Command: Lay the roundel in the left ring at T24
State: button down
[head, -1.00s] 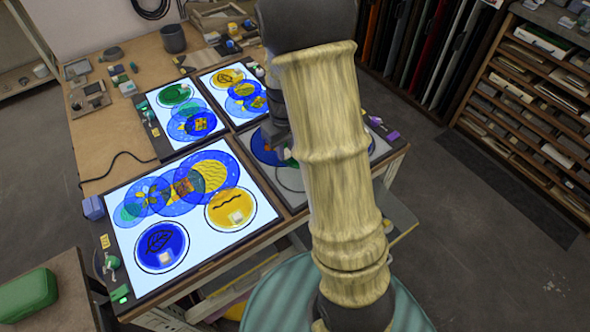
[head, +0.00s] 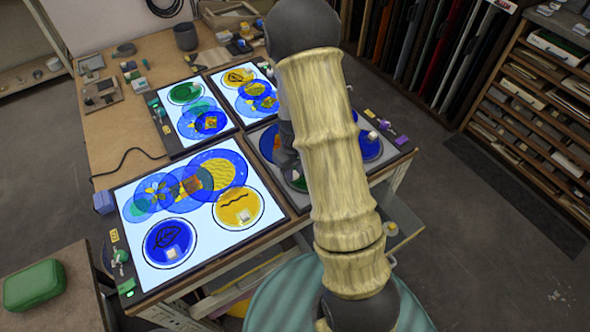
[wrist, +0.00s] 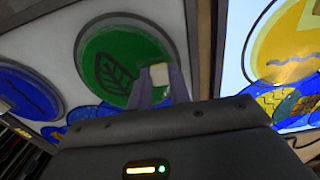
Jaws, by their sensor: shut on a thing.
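My gripper (wrist: 160,88) is shut on the pale square knob (wrist: 159,74) of a green roundel (wrist: 105,68) with a dark leaf drawing, in the wrist view. On the same grey panel (head: 326,196) a blue roundel (head: 370,148) with a pale knob lies to the right. No T24 label is readable.
A large lit panel (head: 222,232) at front left holds a blue roundel (head: 168,242), a yellow roundel (head: 238,208) and overlapping glass discs. Two smaller lit panels stand behind. Small items line the bench edges, and a purple item (head: 401,140) lies at the right edge.

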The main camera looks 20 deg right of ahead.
jog(key=shift+f, duration=0.2)
jog(key=c, duration=1.3)
grip_release()
jog(key=shift+r, duration=0.15)
notch_tip(320, 180, up, 12)
jog(key=shift+b, duration=0.4)
